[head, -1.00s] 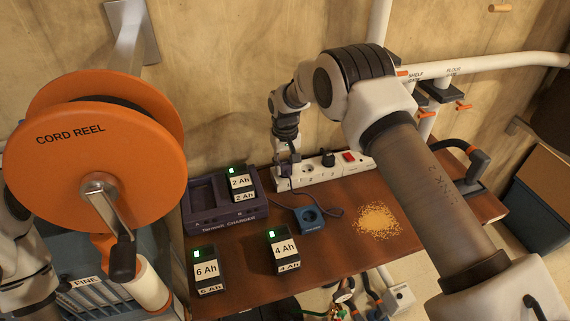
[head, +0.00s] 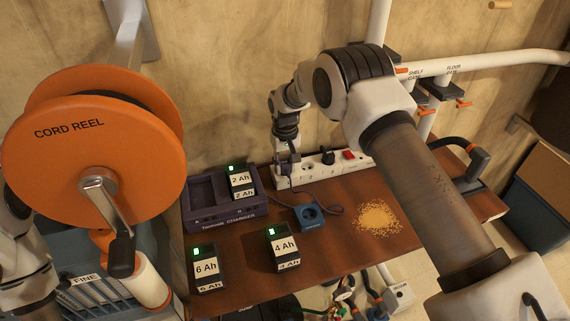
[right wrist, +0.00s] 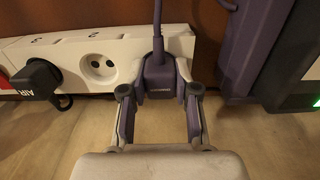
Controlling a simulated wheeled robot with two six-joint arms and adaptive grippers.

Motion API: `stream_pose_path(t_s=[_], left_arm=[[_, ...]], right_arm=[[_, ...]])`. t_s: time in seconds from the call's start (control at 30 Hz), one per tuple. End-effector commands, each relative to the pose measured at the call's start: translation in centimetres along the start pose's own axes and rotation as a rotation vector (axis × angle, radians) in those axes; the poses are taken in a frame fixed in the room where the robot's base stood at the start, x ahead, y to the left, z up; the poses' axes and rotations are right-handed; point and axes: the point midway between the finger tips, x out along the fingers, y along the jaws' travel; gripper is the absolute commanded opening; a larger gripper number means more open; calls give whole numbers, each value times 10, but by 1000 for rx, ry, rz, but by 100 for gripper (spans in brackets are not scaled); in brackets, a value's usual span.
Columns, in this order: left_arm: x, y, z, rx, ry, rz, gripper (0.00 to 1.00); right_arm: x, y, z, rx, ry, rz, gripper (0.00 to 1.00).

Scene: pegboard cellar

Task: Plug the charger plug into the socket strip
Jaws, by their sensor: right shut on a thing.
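The purple charger plug (right wrist: 158,80) is between the fingers of my right gripper (right wrist: 158,98), which is shut on it. Its cord runs away from the plug, past the strip. The white socket strip (right wrist: 70,45) lies along the back of the bench; it also shows in the head view (head: 312,174). The plug is at the strip's end nearest the charger, over the end socket position. I cannot tell how far its pins are in. The socket beside it (right wrist: 103,67) is empty. In the head view my right gripper (head: 286,160) points down there. My left gripper is not seen.
A black plug (right wrist: 45,78) occupies another socket, near a red switch (head: 348,155). The charger (head: 225,215) stands left of the strip. Batteries (head: 282,248), a blue socket box (head: 309,216) and sawdust (head: 377,217) lie in front. The cord reel (head: 95,150) blocks the left.

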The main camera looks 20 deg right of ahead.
Motion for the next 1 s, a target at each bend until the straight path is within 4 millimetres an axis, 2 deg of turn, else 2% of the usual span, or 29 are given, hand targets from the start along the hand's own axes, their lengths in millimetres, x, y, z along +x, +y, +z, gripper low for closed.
stream_pose_path(t_s=[0.73,0.77,0.83,1.0], left_arm=[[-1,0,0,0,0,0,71],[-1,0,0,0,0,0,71],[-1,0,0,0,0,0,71],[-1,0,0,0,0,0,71]], right_arm=[[2,0,2,0,-7,0,0],[2,0,2,0,-7,0,34],[2,0,2,0,-7,0,58],[1,0,2,0,-5,0,59]])
